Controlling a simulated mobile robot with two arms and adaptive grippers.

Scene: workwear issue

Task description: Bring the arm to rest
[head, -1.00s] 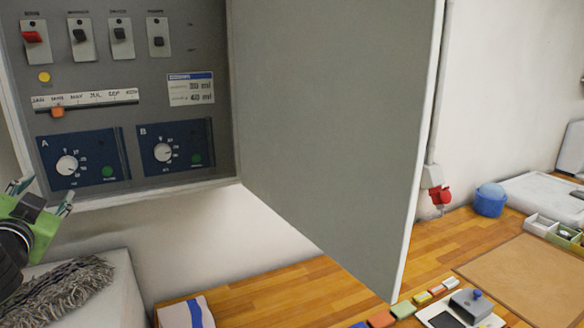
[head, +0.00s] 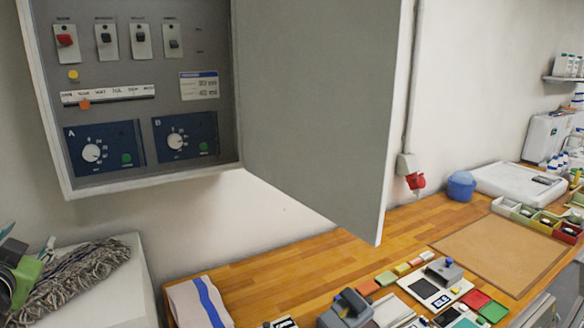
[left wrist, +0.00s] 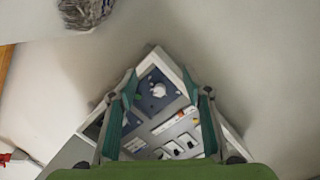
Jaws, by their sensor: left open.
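My left gripper (head: 28,244) is at the left edge of the head view, partly cut off by the frame. It is open and empty, apart from the cabinet and in front of a grey mop head (head: 85,272). In the left wrist view its two teal-padded fingers (left wrist: 160,78) stand apart. The open grey control cabinet (head: 200,45) shows between them at a distance, with dial panel A (head: 104,148). My right gripper is not in view.
The cabinet door (head: 320,110) hangs open over a wooden worktop (head: 260,275). A folded cloth with a blue stripe (head: 190,302), a brown mat (head: 500,252), a blue round container (head: 461,186) and several small items lie there. A white block (head: 130,290) carries the mop head.

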